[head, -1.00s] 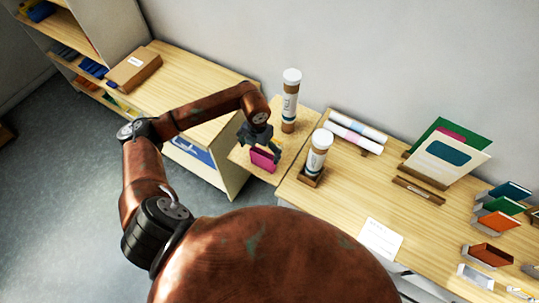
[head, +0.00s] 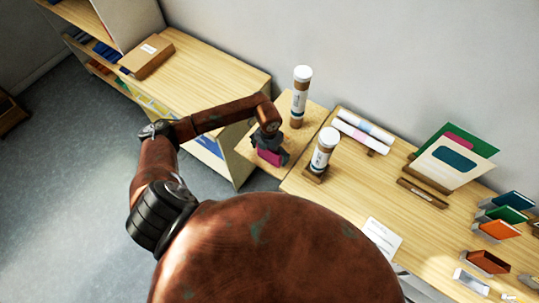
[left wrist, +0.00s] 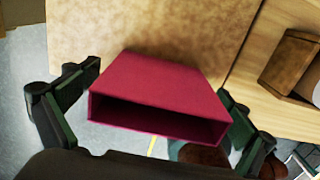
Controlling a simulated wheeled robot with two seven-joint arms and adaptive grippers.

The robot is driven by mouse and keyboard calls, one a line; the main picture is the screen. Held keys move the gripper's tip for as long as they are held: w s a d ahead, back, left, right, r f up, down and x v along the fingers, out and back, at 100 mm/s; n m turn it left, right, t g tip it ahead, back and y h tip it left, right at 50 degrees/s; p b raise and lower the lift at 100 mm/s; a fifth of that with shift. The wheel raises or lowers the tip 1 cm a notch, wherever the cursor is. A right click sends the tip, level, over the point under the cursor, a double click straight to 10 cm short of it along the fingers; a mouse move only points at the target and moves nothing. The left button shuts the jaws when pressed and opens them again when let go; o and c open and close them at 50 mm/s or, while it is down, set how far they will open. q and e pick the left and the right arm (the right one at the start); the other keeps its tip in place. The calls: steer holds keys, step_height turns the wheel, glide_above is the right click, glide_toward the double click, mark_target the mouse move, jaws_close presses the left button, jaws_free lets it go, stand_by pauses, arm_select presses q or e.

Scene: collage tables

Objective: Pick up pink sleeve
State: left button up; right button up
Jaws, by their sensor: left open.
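The pink sleeve (head: 270,156) stands on the small wooden table between the two larger tables, near its front edge. In the left wrist view the sleeve (left wrist: 160,88) is a dark pink box with its open end facing the camera. My left gripper (head: 268,145) is over the sleeve from above. In the left wrist view its open fingers (left wrist: 155,112) are on either side of the sleeve, with a gap on the left; the right finger is close to its side. The gripper hides the sleeve's upper part in the head view. My right gripper is not in view.
A white-capped tube (head: 300,97) stands behind the sleeve. Another tube (head: 323,150) stands in a wooden holder to the right. Rolled sheets (head: 362,132), a card stand (head: 452,163) and small coloured sleeves (head: 501,214) are on the right table. A cardboard box (head: 147,56) lies on the left table.

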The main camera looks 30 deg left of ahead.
arm_select(q)
steer(key=c, duration=1.3)
steer(key=shift+r, duration=0.1)
